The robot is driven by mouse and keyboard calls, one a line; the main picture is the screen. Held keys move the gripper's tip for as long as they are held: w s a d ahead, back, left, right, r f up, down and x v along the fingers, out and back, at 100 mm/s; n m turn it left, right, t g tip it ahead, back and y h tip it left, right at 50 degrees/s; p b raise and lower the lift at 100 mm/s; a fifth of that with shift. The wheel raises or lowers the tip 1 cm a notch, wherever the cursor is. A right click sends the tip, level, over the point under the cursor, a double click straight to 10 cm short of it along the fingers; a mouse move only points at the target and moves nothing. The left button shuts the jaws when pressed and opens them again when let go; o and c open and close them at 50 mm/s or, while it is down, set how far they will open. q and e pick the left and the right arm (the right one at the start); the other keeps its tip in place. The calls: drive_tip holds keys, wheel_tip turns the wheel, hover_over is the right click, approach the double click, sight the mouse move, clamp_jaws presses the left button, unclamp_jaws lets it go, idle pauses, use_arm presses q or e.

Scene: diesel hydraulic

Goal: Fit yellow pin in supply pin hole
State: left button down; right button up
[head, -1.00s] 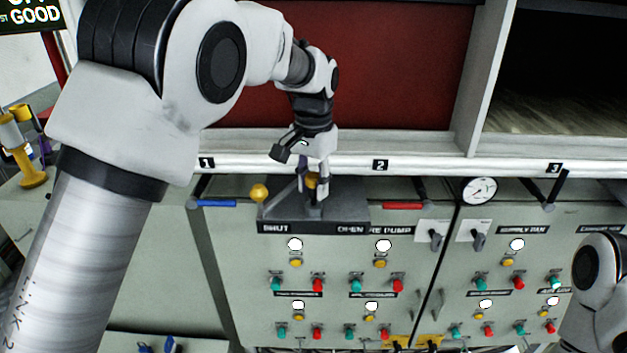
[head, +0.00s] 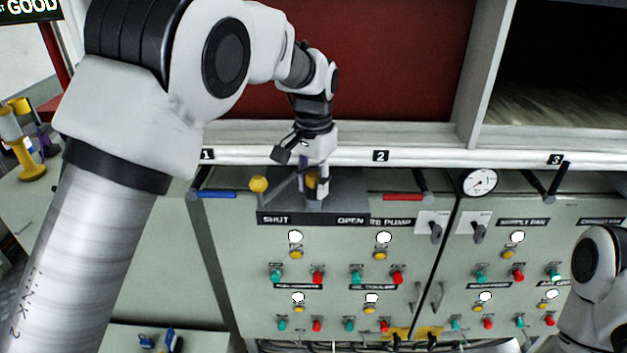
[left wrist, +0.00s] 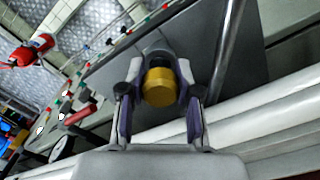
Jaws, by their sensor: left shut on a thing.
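My left gripper (head: 312,178) is above the dark grey valve box with the SHUT and OPEN labels (head: 345,202). It is shut on the yellow pin (head: 312,186). In the left wrist view the round yellow end of the pin (left wrist: 159,87) sits between the two purple-lined fingers. The pin's lower end is hidden in the head view, where a small grey post (head: 313,204) shows just below the gripper. I cannot tell whether the pin is inside the hole. My right gripper is out of view; only part of my right arm shows at the lower right.
A lever with a yellow ball (head: 258,184) stands just left of the gripper. A blue handle (head: 217,194) and a red handle (head: 403,197) flank the box. A white rail (head: 350,157) runs behind. More yellow parts (head: 30,165) stand at the far left.

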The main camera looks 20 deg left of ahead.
use_arm(q)
drive_tip(key=c, duration=0.7)
unclamp_jaws()
